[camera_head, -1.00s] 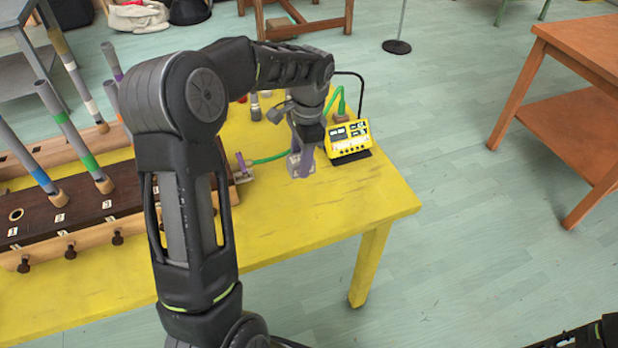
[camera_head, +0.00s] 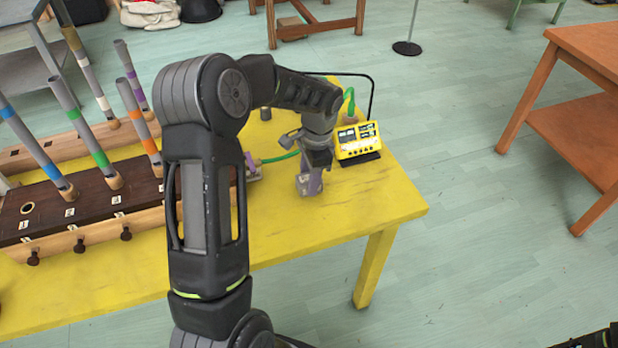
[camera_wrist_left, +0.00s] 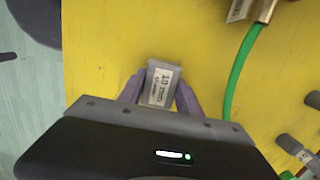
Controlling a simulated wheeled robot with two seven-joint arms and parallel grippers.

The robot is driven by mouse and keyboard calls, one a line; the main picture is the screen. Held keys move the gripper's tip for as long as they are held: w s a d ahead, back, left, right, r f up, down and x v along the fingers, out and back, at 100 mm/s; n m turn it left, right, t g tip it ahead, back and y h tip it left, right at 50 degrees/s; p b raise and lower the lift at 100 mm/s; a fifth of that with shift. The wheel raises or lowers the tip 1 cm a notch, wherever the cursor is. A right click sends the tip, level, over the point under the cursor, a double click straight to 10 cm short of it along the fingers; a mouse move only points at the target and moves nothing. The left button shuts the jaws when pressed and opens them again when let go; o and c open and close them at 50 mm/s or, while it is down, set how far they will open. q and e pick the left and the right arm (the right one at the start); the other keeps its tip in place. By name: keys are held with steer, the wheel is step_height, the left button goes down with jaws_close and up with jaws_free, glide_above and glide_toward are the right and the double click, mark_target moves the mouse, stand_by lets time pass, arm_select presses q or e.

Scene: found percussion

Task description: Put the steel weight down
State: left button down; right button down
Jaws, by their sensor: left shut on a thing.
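The steel weight (camera_wrist_left: 160,84) is a small grey block with a white printed label in the left wrist view. It sits between the two purple fingers of my left gripper (camera_wrist_left: 159,95), which is shut on it. In the head view the left gripper (camera_head: 311,172) points down over the right part of the yellow table (camera_head: 350,205), with the grey weight (camera_head: 306,188) at its tips. The weight is at or just above the tabletop; I cannot tell whether it touches.
A yellow device (camera_head: 357,142) with a black handle stands close to the right of the gripper. A green cable (camera_wrist_left: 240,68) runs beside it. A wooden rack (camera_head: 85,212) with several coloured tubes stands left. The tabletop toward the front right corner is clear.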

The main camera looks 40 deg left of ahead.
arm_select(q)
steer(key=shift+f, duration=0.1)
steer(key=c, duration=0.8)
jaws_free()
steer(key=r, duration=0.8)
steer(key=w+r, duration=0.1)
steer(key=r, duration=0.3)
steer(key=shift+w+d+r+b, duration=0.1)
steer(key=shift+d+b, duration=0.2)
steer(key=shift+d, duration=0.1)
